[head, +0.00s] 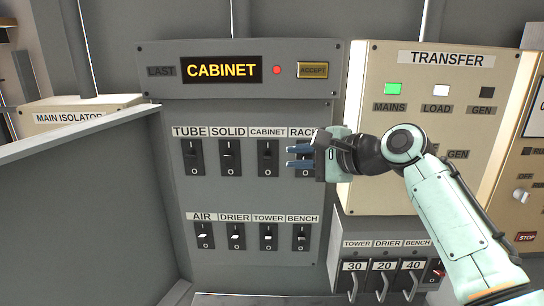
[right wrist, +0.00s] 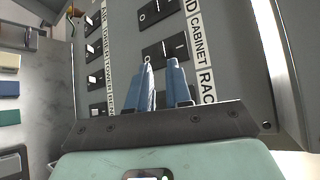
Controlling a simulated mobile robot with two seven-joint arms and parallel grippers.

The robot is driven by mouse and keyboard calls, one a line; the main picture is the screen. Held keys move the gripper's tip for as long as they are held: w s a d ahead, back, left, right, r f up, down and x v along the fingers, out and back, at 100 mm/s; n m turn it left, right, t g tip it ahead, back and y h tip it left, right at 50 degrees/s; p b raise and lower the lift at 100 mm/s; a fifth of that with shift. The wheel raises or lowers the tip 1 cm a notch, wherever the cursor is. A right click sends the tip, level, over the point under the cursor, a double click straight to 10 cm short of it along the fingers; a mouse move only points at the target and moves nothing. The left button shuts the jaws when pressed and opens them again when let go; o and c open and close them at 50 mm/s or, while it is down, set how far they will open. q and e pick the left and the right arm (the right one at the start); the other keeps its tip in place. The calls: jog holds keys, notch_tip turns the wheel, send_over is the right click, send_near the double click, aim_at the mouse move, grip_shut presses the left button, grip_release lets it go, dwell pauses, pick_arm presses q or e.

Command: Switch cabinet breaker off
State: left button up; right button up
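The cabinet breaker (head: 268,157) is a dark switch under the CABINET label, third in the upper row of the grey panel. It also shows in the right wrist view (right wrist: 165,49), just beyond my fingertips. I cannot tell its lever position for sure. My right gripper (head: 292,156) comes in from the right, with two blue fingers a little apart and nothing between them. In the right wrist view the gap between the fingers (right wrist: 160,72) shows clearly. The fingers are in front of the rack breaker, mostly hiding it, with tips just right of the cabinet breaker. My left gripper is out of view.
The display (head: 221,70) above reads CABINET, beside a red lamp (head: 277,70) and an ACCEPT button (head: 312,70). The solid breaker (head: 230,157) is just left. A lower row holds several breakers. The beige transfer panel (head: 400,80) is right, behind my arm. A grey partition (head: 85,205) stands left.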

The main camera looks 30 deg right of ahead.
aim_at(269, 158)
jog(key=x, duration=0.8)
jog(key=shift+w+p, duration=0.1)
jog(key=shift+p, duration=0.25)
grip_shut()
